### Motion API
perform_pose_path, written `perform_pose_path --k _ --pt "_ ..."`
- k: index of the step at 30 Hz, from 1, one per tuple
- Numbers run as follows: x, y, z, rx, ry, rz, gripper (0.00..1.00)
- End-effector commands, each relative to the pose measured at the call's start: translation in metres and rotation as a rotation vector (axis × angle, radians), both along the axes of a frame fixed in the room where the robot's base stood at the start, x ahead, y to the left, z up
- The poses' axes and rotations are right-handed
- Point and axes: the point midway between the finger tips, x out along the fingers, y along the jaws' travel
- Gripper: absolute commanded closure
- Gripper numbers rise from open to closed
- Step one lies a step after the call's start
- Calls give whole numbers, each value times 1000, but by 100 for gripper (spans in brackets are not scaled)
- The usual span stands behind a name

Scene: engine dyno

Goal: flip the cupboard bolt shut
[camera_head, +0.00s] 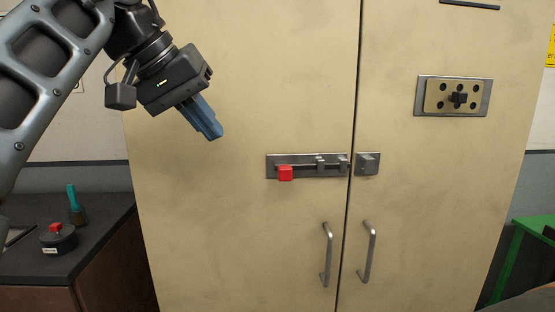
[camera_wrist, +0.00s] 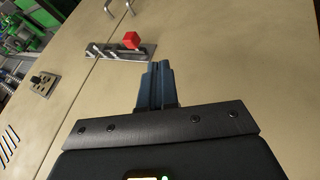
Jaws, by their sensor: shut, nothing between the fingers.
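The cupboard (camera_head: 240,220) is beige with two closed doors that meet at a vertical seam. The bolt (camera_head: 308,165) is a grey metal slide on the left door with a red knob (camera_head: 285,173) at its left end. The bolt's catch (camera_head: 367,164) is a small grey block on the right door, across the seam. My gripper (camera_head: 217,134), with blue fingers, is shut and empty, up and left of the red knob and apart from it. In the wrist view my gripper (camera_wrist: 157,66) points toward the bolt plate (camera_wrist: 103,52), with the red knob (camera_wrist: 131,40) just beyond the fingertips to the left.
Two vertical handles (camera_head: 326,255) sit below the bolt. A plate with a dark knob (camera_head: 458,98) is on the upper right door. A dark counter (camera_head: 95,240) at the left holds a red-topped object (camera_head: 56,234) and a teal-handled tool (camera_head: 73,198). The door face around the bolt is clear.

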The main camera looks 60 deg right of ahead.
Motion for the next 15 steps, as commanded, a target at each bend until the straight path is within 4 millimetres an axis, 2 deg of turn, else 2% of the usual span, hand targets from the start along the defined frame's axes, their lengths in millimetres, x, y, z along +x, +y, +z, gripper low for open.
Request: perform_pose_path --k 9,15 --pt "0 -1 -2 -1 0 0 100" --pt "-3 -14 -19 0 0 0 100"
